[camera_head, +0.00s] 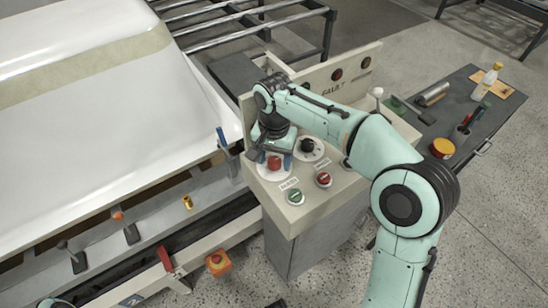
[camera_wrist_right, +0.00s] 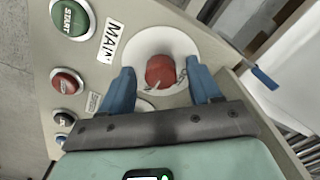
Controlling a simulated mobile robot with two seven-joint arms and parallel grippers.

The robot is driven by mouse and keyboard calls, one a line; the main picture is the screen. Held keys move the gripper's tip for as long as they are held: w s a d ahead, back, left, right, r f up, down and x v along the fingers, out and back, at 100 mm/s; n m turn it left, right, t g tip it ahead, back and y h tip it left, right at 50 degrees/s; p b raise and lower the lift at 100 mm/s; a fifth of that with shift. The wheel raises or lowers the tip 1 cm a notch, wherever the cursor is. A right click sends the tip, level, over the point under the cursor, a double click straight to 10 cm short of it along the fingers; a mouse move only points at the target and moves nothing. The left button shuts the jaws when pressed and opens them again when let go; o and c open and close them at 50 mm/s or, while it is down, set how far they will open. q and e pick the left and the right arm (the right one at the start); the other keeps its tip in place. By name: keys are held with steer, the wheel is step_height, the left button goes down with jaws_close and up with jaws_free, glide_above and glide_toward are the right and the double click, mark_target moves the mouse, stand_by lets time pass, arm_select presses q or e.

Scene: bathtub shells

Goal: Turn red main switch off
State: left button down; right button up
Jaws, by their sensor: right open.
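The red main switch (camera_wrist_right: 160,70) is a round red knob on a white disc, next to a label partly reading "MAI". In the head view the red knob (camera_head: 274,162) is on the left of the beige control panel (camera_head: 318,207). My right gripper (camera_wrist_right: 159,72) is open, with one blue finger on each side of the knob. Gaps show between fingers and knob, so it is not gripped. In the head view my right gripper (camera_head: 279,158) is at the switch, partly hidden by its own wrist. My left gripper is not in view.
A green START button (camera_wrist_right: 72,17) and a red button (camera_wrist_right: 67,82) are near the switch. A black knob (camera_head: 306,145) is beside it. A large white tub shell (camera_head: 110,90) lies to the left. A dark side table (camera_head: 470,110) with bottle and tools stands right.

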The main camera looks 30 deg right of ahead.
steer(key=c, duration=1)
steer(key=shift+c, duration=0.2)
